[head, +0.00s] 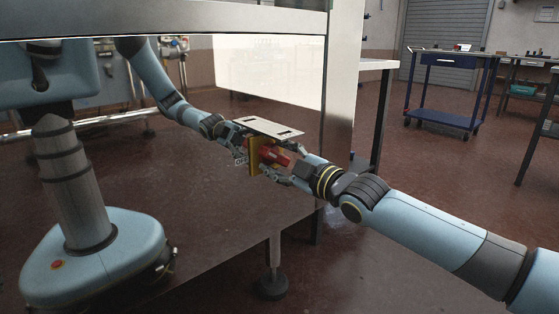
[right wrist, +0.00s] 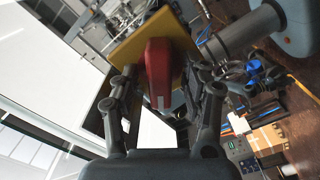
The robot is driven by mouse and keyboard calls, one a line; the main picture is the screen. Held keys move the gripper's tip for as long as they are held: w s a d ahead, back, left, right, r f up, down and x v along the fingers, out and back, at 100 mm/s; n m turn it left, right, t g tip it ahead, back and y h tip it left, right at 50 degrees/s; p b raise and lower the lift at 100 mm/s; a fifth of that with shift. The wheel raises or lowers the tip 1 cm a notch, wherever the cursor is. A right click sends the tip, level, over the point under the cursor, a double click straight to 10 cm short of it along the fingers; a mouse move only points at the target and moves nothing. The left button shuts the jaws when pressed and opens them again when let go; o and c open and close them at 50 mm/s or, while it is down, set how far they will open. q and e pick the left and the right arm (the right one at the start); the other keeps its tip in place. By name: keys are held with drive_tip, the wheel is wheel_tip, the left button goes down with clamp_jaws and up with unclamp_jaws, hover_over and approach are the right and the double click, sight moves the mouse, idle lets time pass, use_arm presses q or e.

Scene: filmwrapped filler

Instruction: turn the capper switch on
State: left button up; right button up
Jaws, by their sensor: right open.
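The capper switch is a red handle (head: 272,153) on an upright yellow plate (head: 253,158), under a pale metal bracket (head: 268,127), near the middle of the head view. My right gripper (head: 284,166) comes from the right and is open at the handle. In the right wrist view, the red handle (right wrist: 158,70) stands in front of the yellow plate (right wrist: 122,50), between the two spread fingers of the right gripper (right wrist: 165,85). I cannot tell whether a finger touches it. My left gripper is not clearly in view.
A glossy panel (head: 225,215) behind the switch appears to mirror a blue-grey base and arm. A metal post (head: 342,75) stands just right of the switch. A blue trolley (head: 445,90) is at the back right. The floor (head: 440,170) between is clear.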

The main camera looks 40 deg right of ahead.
drive_tip(key=shift+c, duration=0.4)
clamp_jaws()
